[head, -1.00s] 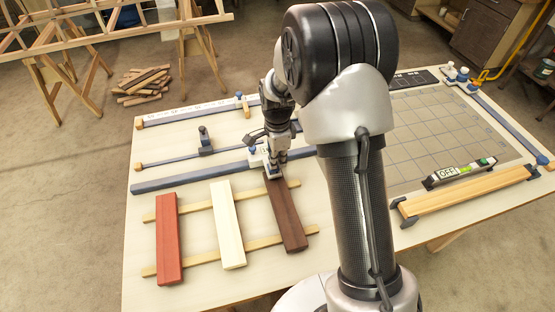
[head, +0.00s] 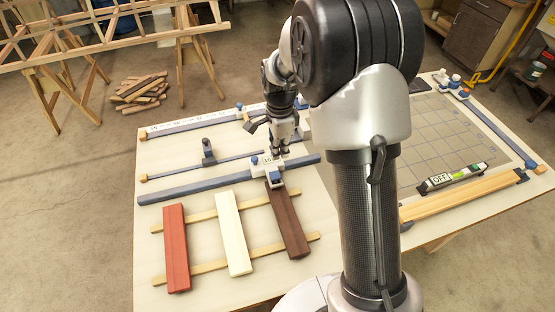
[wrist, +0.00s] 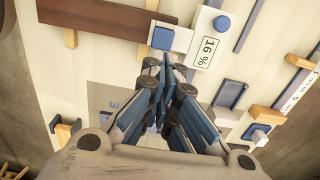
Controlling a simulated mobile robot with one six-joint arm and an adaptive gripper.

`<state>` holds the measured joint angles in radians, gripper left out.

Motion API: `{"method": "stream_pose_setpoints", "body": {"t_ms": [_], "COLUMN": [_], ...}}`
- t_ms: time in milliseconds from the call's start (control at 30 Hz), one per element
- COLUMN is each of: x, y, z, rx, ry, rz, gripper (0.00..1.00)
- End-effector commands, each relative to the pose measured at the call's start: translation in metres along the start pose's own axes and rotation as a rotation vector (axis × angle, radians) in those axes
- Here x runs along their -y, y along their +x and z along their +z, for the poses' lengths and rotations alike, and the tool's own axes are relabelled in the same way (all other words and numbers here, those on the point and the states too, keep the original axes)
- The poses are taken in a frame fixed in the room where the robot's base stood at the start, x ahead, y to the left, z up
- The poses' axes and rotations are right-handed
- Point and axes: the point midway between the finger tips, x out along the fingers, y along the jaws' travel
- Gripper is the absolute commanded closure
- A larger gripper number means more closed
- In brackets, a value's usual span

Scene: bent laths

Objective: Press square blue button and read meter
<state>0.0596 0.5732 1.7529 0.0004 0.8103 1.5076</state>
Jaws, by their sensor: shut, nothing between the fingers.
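The white meter (head: 262,169) stands at the back end of the dark brown lath (head: 288,222). In the wrist view, the meter (wrist: 204,22) has a display (wrist: 207,52) that reads 16 %. Its square blue button (wrist: 162,39) sits on a white block beside the display, by the dark lath (wrist: 95,20). A round blue knob (wrist: 222,23) is on the body's other end. My gripper (wrist: 165,62) is shut and empty. Its tips appear just below the square button in the wrist view. In the head view my gripper (head: 280,151) is behind the meter, apparently above the table.
A red lath (head: 176,248) and a cream lath (head: 233,234) lie left of the dark one on two thin strips. Blue rails (head: 200,190) cross behind them. A level-like device (head: 450,178) marked OFF lies at right. My arm hides the table's middle.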

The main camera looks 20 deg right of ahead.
Motion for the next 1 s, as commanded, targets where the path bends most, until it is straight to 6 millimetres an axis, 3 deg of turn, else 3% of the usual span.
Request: {"method": "stream_pose_setpoints", "body": {"t_ms": [100, 300, 1000], "x": [0.001, 0.001, 0.001], "y": [-0.024, -0.040, -0.042], "z": [0.000, 0.000, 0.000], "rx": [0.000, 0.000, 0.000], "ry": [0.000, 0.000, 0.000], "rz": [-0.004, -0.002, -0.002], "gripper": [1.00, 1.00, 1.00]}}
